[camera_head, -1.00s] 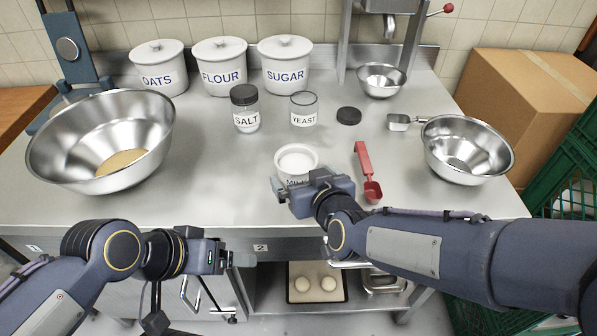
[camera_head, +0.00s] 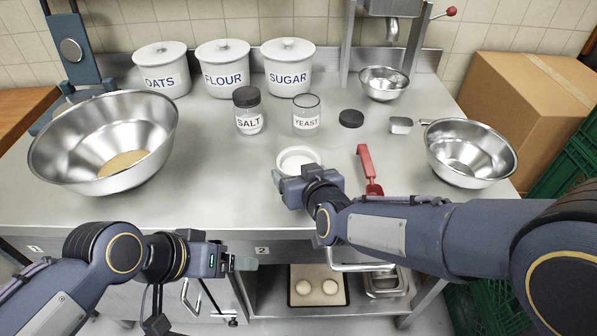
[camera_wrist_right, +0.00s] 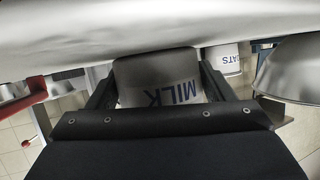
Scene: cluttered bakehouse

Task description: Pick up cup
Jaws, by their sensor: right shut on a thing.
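The cup is a white round pot (camera_head: 299,157) near the front edge of the counter. My right gripper (camera_head: 287,180) is at its near side in the head view and hides its lower front. In the right wrist view the cup (camera_wrist_right: 158,92), with blue MILK lettering, sits between the two dark fingers of the right gripper (camera_wrist_right: 160,82), which is shut on it. I cannot tell whether its base touches the counter. My left gripper (camera_head: 243,263) hangs empty in front of the counter; its finger gap cannot be made out.
A red scoop (camera_head: 368,170) lies close right of the cup. Salt (camera_head: 249,112) and yeast (camera_head: 306,115) jars stand behind, with a black lid (camera_head: 351,118). Steel bowls stand left (camera_head: 105,150) and right (camera_head: 470,152). The counter (camera_head: 225,185) is bare left of the cup.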

